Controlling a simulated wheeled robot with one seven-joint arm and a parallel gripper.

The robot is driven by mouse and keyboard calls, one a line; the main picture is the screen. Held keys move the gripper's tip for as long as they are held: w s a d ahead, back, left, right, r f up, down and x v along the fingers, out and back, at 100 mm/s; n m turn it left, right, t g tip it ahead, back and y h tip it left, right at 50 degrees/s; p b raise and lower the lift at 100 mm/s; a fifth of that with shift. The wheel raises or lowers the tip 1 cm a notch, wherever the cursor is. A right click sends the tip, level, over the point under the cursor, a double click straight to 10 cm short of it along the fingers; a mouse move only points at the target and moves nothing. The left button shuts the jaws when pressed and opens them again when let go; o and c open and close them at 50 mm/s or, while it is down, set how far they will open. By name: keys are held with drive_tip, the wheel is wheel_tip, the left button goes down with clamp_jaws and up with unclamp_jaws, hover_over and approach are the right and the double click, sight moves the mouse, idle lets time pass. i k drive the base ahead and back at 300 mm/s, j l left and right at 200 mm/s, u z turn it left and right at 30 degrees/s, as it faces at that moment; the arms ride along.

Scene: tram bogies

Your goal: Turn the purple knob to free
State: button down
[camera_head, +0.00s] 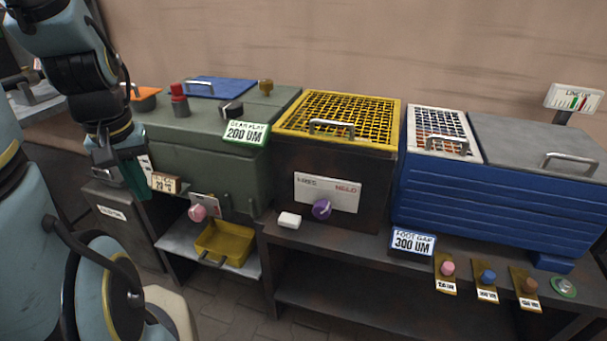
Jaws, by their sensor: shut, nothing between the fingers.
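The purple knob (321,209) sits low on a white label plate (328,190) on the front of the dark box with the yellow grid lid. The plate has dark lettering on its left and red lettering on its right, too small to read surely. I cannot tell which lettering the knob points to. My gripper (137,182) hangs at the left, in front of the green cabinet, well left of the knob and apart from it. It looks shut and empty; its fingertips are small and dark here.
The yellow grid lid (340,112) has a metal handle. A pink knob (197,213) and a yellow tray (222,244) are nearer my gripper. A blue chest (470,205) stands to the right.

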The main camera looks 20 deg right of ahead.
sight(321, 210)
drive_tip(key=k+j+u, duration=0.2)
drive_tip(key=u, duration=0.25)
drive_tip(key=k+j+u, duration=0.35)
drive_tip(key=u, duration=0.15)
